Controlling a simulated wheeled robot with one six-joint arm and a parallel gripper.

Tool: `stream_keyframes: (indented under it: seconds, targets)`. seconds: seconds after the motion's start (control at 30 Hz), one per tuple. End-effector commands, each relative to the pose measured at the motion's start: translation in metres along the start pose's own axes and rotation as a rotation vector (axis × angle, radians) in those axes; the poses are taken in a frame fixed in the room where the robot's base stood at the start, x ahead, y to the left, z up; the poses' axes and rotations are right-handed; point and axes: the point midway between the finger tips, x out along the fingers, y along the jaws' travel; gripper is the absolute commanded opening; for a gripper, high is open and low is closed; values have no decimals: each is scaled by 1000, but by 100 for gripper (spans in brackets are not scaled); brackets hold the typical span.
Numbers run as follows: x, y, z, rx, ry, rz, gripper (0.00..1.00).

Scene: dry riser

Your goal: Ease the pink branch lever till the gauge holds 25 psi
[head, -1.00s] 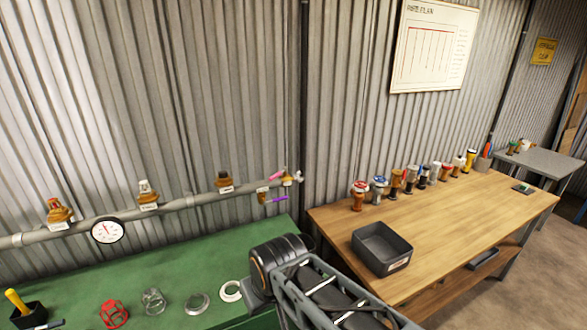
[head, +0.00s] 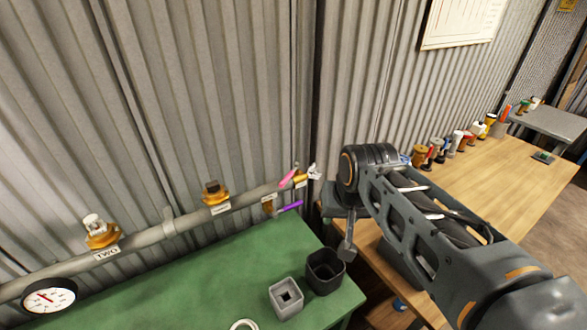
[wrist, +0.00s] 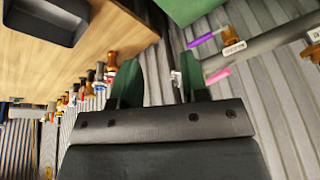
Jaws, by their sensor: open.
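The pink branch lever (head: 287,179) sits near the right end of the grey pipe on the wall, angled upward. It also shows in the wrist view (wrist: 217,76), just right of my fingers. A purple lever (head: 290,206) is just below it, also in the wrist view (wrist: 201,40). The round white gauge (head: 49,298) hangs on the pipe at lower left; its needle shows but its numbers are too small to read. My gripper (wrist: 157,80) is open and empty, its two fingers apart. In the head view my gripper (head: 346,250) is right of the levers, clear of both.
The grey pipe (head: 165,230) runs along the corrugated wall above a green bench (head: 190,275). A dark square cup (head: 325,272) and a grey one (head: 286,298) stand on the bench. A wooden table (head: 490,185) with several valves is at right.

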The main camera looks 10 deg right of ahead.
Motion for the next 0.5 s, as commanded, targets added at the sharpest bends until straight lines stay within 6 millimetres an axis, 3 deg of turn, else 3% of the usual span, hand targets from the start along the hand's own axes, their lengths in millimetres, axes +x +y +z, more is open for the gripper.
stream_keyframes:
  seconds: [0.03,0.2,0.4,0.5]
  targets:
    - [-6,-9,-22,45,-21,-9,41]
    - [-26,-37,-85,231,-105,-31,41]
    - [-35,-64,-140,404,-188,-38,41]
    - [-36,-75,-156,460,-218,-36,41]
